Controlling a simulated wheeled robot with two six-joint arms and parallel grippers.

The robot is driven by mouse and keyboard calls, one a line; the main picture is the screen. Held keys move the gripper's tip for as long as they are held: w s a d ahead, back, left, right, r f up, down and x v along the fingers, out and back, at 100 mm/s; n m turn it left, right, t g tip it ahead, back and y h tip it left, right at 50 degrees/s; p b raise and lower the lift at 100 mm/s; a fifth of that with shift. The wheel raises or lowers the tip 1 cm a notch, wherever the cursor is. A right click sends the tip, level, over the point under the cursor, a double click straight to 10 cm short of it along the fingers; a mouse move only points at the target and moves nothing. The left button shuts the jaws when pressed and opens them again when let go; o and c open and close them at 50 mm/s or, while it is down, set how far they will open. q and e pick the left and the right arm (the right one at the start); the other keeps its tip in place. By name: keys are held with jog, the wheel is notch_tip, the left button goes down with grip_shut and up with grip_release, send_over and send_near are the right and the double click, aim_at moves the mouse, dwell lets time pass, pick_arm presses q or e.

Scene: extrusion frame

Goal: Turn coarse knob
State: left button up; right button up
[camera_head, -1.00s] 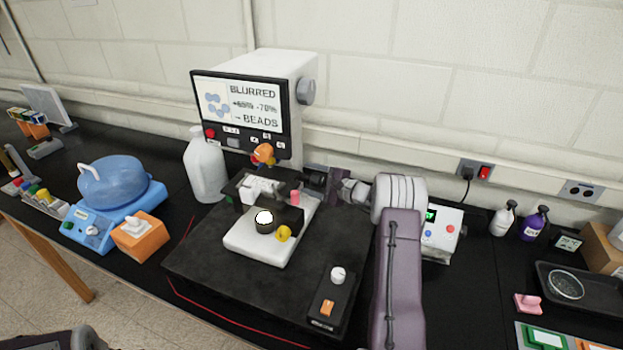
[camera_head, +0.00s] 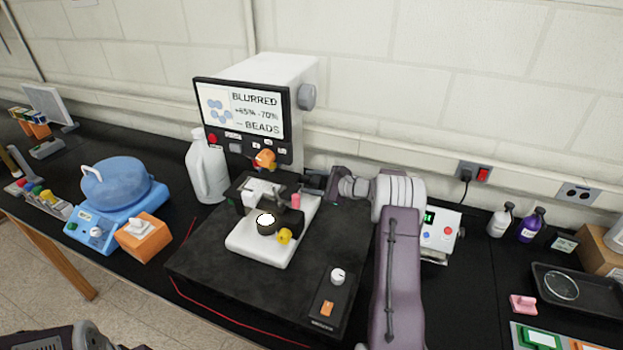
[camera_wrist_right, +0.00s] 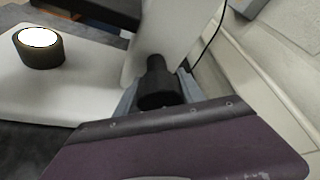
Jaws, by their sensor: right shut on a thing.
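The microscope has a white base (camera_head: 258,246), a lit round lamp and a screen (camera_head: 241,112) that reads "BLURRED", with percentages and "BEADS" below. A black knob (camera_wrist_right: 158,82) sticks out from the white microscope body in the right wrist view. I take it to be the coarse knob. My right gripper (camera_wrist_right: 156,97) is shut on this knob, with grey fingers on both sides of it. In the head view my right gripper (camera_head: 322,183) reaches the microscope's right side, and the knob is small and hard to make out.
A white jug (camera_head: 207,170) stands left of the microscope. A blue lidded device (camera_head: 118,185) and an orange box (camera_head: 143,238) stand farther left. A control box (camera_head: 440,233), small bottles (camera_head: 532,224) and a black tray (camera_head: 598,303) are to the right.

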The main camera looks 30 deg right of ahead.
aim_at(321, 183)
jog(key=shift+s+a+f+m+g+y+p, duration=0.1)
jog(key=shift+m+g+y+p, duration=0.35)
jog(key=shift+m+p, duration=0.6)
jog(key=o, duration=1.3)
jog(key=shift+o, duration=0.2)
jog(key=shift+s+d+b, duration=0.25)
jog(key=shift+s+b, duration=0.05)
jog(key=shift+s, duration=0.05)
jog(key=b+v, duration=0.2)
jog(key=v, duration=0.6)
jog(key=shift+r, duration=0.25)
